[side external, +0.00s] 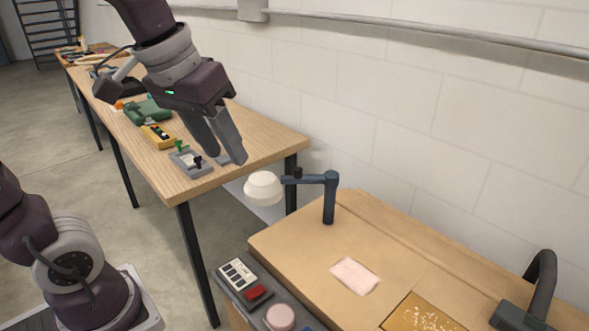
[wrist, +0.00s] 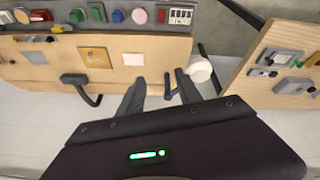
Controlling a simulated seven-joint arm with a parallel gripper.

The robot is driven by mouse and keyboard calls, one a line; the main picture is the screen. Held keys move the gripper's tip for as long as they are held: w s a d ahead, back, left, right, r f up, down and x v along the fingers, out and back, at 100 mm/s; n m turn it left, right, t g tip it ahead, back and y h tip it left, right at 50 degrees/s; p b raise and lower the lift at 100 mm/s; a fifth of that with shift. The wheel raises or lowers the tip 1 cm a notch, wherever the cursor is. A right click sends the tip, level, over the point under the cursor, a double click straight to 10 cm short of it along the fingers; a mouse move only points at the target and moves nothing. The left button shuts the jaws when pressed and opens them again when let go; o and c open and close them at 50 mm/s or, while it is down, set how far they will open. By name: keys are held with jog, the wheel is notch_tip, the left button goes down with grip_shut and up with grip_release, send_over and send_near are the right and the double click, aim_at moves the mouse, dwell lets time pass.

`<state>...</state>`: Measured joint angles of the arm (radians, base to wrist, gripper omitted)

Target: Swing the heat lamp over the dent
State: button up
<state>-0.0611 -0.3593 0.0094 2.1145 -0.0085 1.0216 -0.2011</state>
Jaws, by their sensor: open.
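The heat lamp (side external: 263,188) has a white round shade on a dark jointed arm (side external: 328,200) that rises from the tan bench. The shade hangs past the bench's left end, over the gap. It also shows in the wrist view (wrist: 199,69), just beyond my right finger. A pale pink square patch (side external: 355,276) lies flat on the bench, away from the shade; it shows in the wrist view (wrist: 133,59). I cannot make out a dent clearly. My gripper (side external: 231,158) is open and empty, pointing down, up and to the left of the shade in the side view.
A control strip (side external: 262,290) with buttons runs along the bench's front edge. A speckled panel (side external: 425,313) and a dark curved handle (side external: 540,290) are at the right. A wooden table (side external: 255,130) with several devices stands behind left. A wall (side external: 450,120) borders the bench.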

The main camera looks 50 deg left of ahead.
jog(key=w+a+f+n+g, duration=0.15)
jog(key=w+a+n, duration=0.25)
jog(key=w, duration=0.9)
jog(key=n+g, duration=0.3)
jog(key=n, duration=0.1)
send_over(298, 169)
jog(key=shift+t, duration=0.25)
notch_tip(298, 169, down, 9)
jog(key=shift+s+f, duration=0.15)
jog(key=shift+n, duration=0.3)
notch_tip(298, 169, down, 7)
jog(key=shift+r, duration=0.15)
jog(key=shift+w+f, duration=0.2)
jog(key=shift+f, duration=0.25)
grip_shut()
jog(key=shift+r, duration=0.1)
